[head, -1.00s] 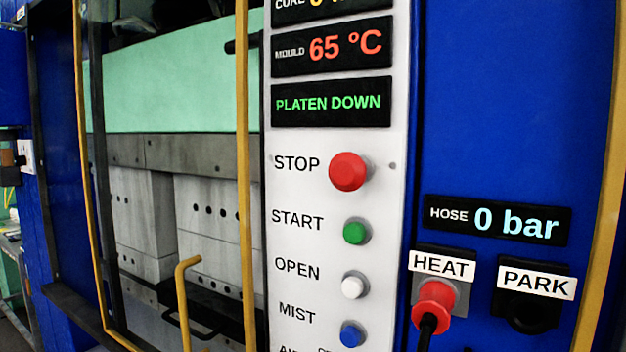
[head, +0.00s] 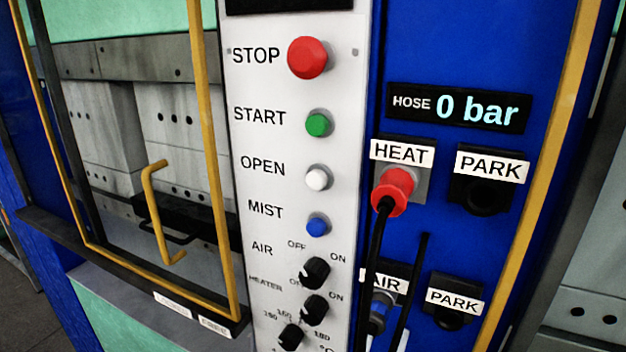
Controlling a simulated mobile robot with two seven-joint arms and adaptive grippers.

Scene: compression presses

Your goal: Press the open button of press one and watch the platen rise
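The white OPEN button (head: 318,178) is on the white control panel (head: 262,225), below the green START button (head: 319,124) and above the blue MIST button (head: 318,224). The red STOP button (head: 307,58) is at the top. The grey mould blocks (head: 175,130) show behind the yellow-framed guard (head: 205,120) on the left. A small part of the pale green platen (head: 110,15) shows at the top left. The status display that names the platen's position is out of view above. Neither of my grippers is in view.
A red plug (head: 393,192) with a black cable is in the HEAT socket. The HOSE display (head: 457,108) reads 0 bar. A yellow handle (head: 152,210) stands out from the guard. Black knobs (head: 316,272) sit below the buttons. Two PARK sockets are empty.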

